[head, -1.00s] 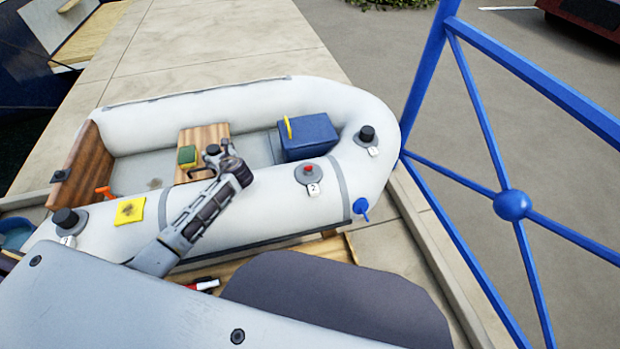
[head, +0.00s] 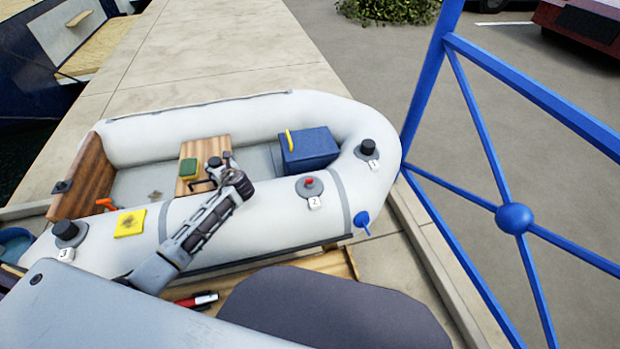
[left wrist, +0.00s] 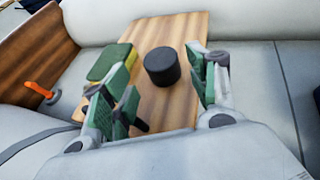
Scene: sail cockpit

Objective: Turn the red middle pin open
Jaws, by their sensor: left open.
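The red pin (head: 309,182) stands uncovered in the grey middle valve (head: 311,190), tagged 2, on the near tube of the white dinghy. I cannot tell its turn position. My left gripper (head: 218,166) is over the dinghy's wooden seat, left of the valve and apart from it. In the left wrist view the left gripper (left wrist: 165,92) has its green-padded fingers spread. A black round cap (left wrist: 162,66) shows on the wooden seat (left wrist: 185,105), between the fingers in the picture. My right gripper is not in view.
Black-capped valves stand at the right (head: 367,149) and left (head: 68,232). A blue box (head: 308,150) and a green-yellow sponge (head: 188,169) are inside. Blue railing (head: 513,218) stands at the right.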

